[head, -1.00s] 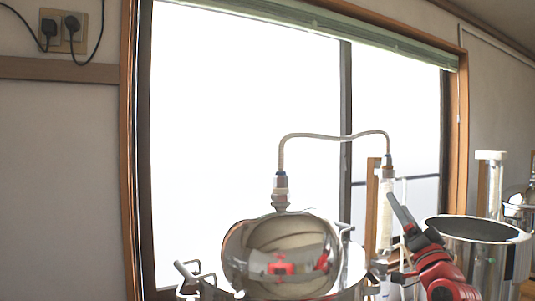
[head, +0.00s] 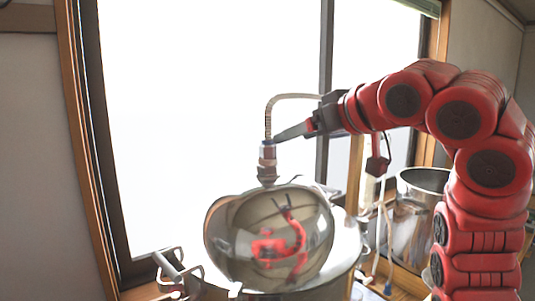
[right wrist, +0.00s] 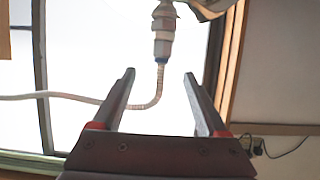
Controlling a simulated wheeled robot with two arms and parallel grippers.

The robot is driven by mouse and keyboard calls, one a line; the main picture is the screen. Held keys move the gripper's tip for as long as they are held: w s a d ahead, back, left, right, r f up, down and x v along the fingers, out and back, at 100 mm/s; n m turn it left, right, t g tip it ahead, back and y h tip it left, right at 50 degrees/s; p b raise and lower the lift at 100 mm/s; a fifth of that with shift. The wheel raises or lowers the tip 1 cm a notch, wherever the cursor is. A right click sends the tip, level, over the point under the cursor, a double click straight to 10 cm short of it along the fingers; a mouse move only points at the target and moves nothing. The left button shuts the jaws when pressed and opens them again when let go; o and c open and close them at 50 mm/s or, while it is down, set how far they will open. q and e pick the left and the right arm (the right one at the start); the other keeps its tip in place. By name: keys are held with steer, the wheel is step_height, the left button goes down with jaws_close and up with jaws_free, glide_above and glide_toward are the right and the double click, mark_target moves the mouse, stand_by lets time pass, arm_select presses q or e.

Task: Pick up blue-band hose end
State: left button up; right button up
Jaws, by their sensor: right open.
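The blue-band hose end (head: 267,143) stands upright on the metal fitting at the top of the shiny dome lid (head: 270,240). Its pale ribbed hose (head: 290,97) rises and bends right behind my right gripper (head: 277,138). That gripper is open, with its fingertips close beside the blue band. In the right wrist view the blue band (right wrist: 161,61) appears between and just beyond the two open fingers (right wrist: 158,74), and the hose runs through the gap. I cannot tell whether a finger touches it. The hose's other end is hidden in the head view. My left gripper is not in view.
A steel pot (head: 425,180) stands at the right behind my right arm. The dome lid sits on a large pot with metal handles (head: 170,265) at the left. A bright window (head: 200,120) fills the background. A wall socket (right wrist: 258,148) with cables shows in the right wrist view.

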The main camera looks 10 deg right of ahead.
mark_target(271, 143)
steer(key=p+x, duration=0.1)
steer(key=x, duration=0.4)
steer(key=shift+r, duration=0.15)
steer(key=shift+w+a+p, duration=0.25)
steer(key=shift+w+p, duration=0.05)
steer(key=shift+w, duration=0.15)
steer(key=p+x, duration=0.1)
steer(key=x, duration=0.2)
steer(key=shift+w+a+f, duration=0.2)
steer(key=shift+f, duration=0.1)
steer(key=shift+w+a+f, duration=0.2)
steer(key=shift+w+f, duration=0.1)
steer(key=shift+w, duration=0.2)
jaws_close()
